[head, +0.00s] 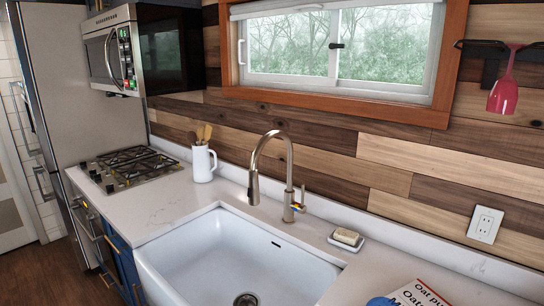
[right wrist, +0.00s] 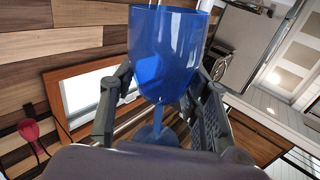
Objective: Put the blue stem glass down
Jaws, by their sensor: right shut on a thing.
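The blue stem glass (right wrist: 166,50) fills the upper middle of the right wrist view, with its bowl toward the top of the picture and its stem and foot running down toward the wrist. My right gripper (right wrist: 162,82) is shut on it, with one dark finger on each side of the bowl. The glass looks empty. In the head view a small blue patch (head: 380,301) shows at the bottom edge beside the oat packet; it may be the glass, but most of it is cut off. My left gripper is in neither view.
The light counter (head: 345,275) has a white sink (head: 225,262) with a tall faucet (head: 288,165). A soap dish (head: 346,240) and a printed oat packet (head: 420,294) lie right of the sink. A white jug (head: 203,163) and stove (head: 130,168) stand left. A pink glass (head: 503,95) hangs upside down from a rack.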

